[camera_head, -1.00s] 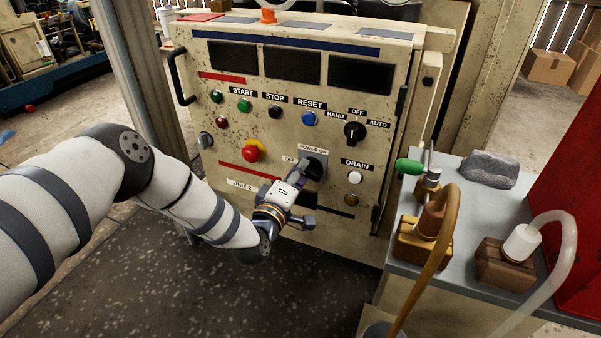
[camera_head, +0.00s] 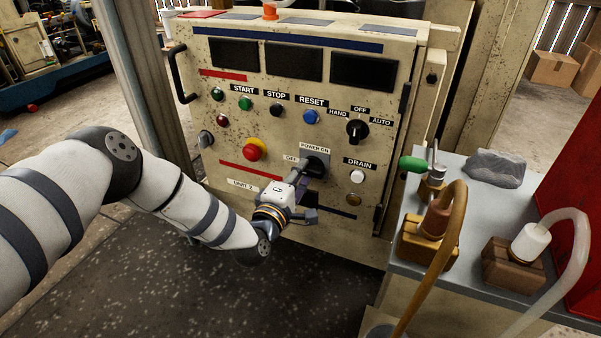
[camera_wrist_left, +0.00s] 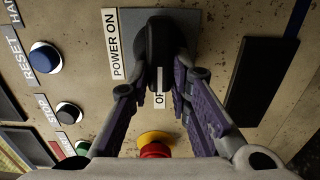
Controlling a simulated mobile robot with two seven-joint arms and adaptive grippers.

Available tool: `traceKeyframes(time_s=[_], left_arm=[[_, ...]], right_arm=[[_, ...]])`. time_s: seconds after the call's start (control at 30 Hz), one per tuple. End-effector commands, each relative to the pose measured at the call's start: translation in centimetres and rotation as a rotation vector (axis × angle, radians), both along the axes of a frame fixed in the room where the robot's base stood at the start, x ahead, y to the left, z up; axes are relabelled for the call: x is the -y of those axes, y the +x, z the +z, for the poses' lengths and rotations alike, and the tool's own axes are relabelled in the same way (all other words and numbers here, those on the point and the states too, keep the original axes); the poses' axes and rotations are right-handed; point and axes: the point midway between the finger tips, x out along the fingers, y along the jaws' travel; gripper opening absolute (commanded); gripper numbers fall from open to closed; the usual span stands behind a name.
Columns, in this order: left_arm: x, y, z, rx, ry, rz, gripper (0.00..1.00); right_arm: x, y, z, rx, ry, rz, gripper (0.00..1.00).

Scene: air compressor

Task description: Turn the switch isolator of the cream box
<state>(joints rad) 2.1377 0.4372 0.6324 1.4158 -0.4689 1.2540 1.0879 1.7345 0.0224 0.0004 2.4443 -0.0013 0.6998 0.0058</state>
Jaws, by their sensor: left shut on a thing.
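The cream box (camera_head: 225,130) stands upright in front of me. Its switch isolator (camera_head: 318,164) is a dark rotary handle on a dark round base, below the POWER ON label and right of the OFF label. In the left wrist view the isolator handle (camera_wrist_left: 160,48) is at the top middle. My left gripper (camera_head: 300,186) reaches in from the left and below; in the left wrist view its fingers (camera_wrist_left: 158,88) are on both sides of the handle, shut on it. The fingers partly hide the handle and the OFF label. My right gripper is not in view.
A red emergency button (camera_head: 254,150) is left of the isolator. A black selector (camera_head: 357,131) and white DRAIN button (camera_head: 357,176) are to its right. A grey bench (camera_head: 465,210) with a green-handled valve (camera_head: 412,164) and hoses stands at the right.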

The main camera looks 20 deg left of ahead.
Motion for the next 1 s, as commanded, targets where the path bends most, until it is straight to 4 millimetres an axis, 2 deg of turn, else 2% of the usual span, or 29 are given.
traceKeyframes(time_s=[0.13,0.17,0.2,0.23,0.57,0.67,0.9,1.0], left_arm=[[0.3,-0.1,-0.2,-0.006,-0.004,-0.007,0.0],[0.3,-0.1,-0.2,-0.006,-0.004,-0.007,0.25],[0.3,-0.1,-0.2,-0.006,-0.004,-0.007,0.34],[0.3,-0.1,-0.2,-0.006,-0.003,-0.006,0.38],[0.1,-0.5,-0.1,-0.003,-0.002,-0.002,0.38],[0.0,-2.3,-0.1,-0.006,-0.004,-0.003,0.38],[-0.2,-8.8,-0.2,-0.007,-0.003,-0.004,0.38],[-0.2,-10.6,-0.1,-0.006,-0.003,-0.004,0.38]], right_arm=[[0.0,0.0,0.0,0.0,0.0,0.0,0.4],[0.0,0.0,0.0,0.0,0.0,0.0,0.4],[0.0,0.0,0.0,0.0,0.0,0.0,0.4],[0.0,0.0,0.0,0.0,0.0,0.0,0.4],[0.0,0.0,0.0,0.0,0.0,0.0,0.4],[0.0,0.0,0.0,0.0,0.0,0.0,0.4],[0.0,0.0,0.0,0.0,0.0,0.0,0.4],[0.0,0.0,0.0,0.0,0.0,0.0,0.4]])
